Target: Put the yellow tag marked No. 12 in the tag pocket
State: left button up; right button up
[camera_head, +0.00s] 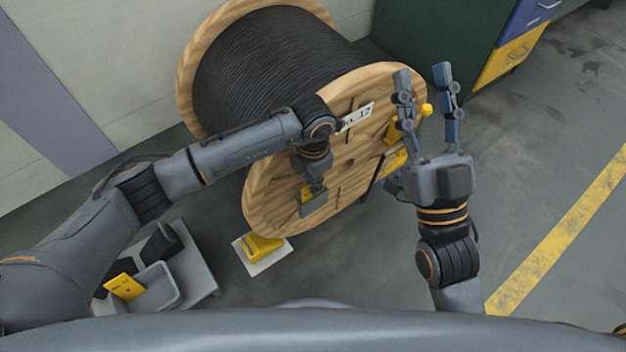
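A wooden cable reel (350,95) wound with black cable stands in the middle, with a white label (357,116) ending in "12" on its near flange. My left gripper (313,198) points down in front of this flange. A small yellow piece (307,194) shows at its fingertips beside a grey-green part; I cannot tell whether it is gripped or which tag it is. The tag pocket cannot be clearly made out. Another yellow tag (125,287) lies at a grey tray (158,283) at lower left, its marking too small to read. My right gripper (426,88) is open, its fingers pointing up at the reel's right edge.
A yellow block (262,247) sits on a white sheet below the reel. Yellow parts (395,161) show behind my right gripper. A green cabinet (430,35) with blue and yellow drawers stands at the back.

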pick_arm(q)
jog(key=shift+o, duration=1)
notch_tip(320, 180, up, 12)
dwell(0.4)
